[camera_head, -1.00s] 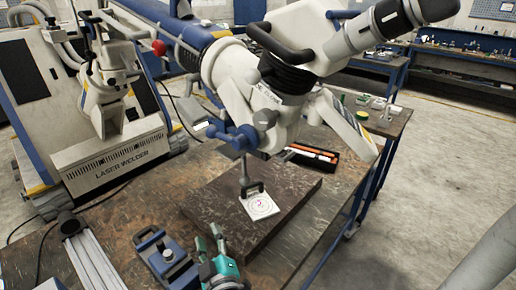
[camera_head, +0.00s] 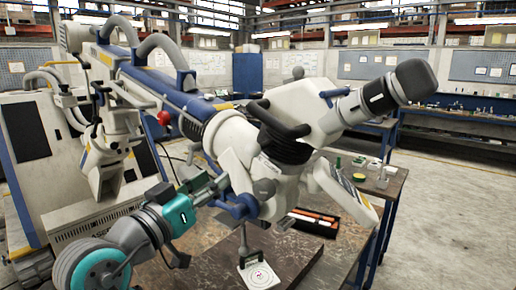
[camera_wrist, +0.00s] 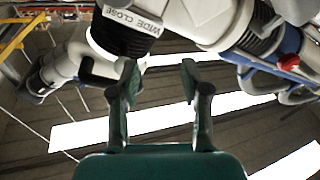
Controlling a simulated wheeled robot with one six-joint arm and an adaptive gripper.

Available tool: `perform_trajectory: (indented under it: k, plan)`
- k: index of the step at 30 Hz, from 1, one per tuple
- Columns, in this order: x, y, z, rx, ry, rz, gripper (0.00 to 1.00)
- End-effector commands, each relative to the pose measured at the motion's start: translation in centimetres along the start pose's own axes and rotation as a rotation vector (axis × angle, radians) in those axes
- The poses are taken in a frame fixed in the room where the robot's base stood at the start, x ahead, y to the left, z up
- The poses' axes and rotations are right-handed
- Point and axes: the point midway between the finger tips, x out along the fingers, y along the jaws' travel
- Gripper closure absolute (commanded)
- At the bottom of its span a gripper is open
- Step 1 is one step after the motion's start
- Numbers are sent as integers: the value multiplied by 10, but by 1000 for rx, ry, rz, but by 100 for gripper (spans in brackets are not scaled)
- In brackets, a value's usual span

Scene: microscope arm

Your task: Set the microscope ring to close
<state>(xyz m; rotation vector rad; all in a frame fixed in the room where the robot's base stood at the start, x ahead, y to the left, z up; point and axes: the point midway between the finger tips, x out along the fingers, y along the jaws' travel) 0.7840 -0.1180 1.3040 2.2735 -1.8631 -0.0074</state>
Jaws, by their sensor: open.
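The microscope's black ribbed ring (camera_head: 284,146) sits under the white microscope head (camera_head: 305,108) in the head view. In the wrist view the ring (camera_wrist: 118,40) is at upper left, beside a pale collar marked "WIDE CLOSE" (camera_wrist: 125,18). A dark lever (camera_wrist: 98,76) sticks out near the ring. Which marking the ring is set to cannot be told. My gripper (camera_wrist: 160,82) is open and empty, with its fingers pointing toward the microscope. In the head view my teal gripper (camera_head: 210,188) is left of the ring and lower, apart from it.
The blue and white microscope boom (camera_head: 165,90) runs above my gripper at left. The laser welder (camera_head: 95,205) stands at left. A workbench (camera_head: 210,262) holds a dark plate (camera_head: 290,262), a white target card (camera_head: 258,275) and a tool tray (camera_head: 312,222). Open floor lies to the right.

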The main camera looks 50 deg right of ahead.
Motion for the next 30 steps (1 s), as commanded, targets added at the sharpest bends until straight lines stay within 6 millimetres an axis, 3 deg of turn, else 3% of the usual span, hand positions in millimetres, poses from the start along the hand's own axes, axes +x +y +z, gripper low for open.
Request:
perform_trajectory:
  k: [1, 6, 14, 30]
  plan:
    - [0, 9, -14, 39, -26, 34, 54]
    - [-3, 34, -38, 124, -100, 123, 54]
    - [0, 46, -45, 164, -138, 164, 54]
    - [82, 58, -33, 162, -136, 164, 54]
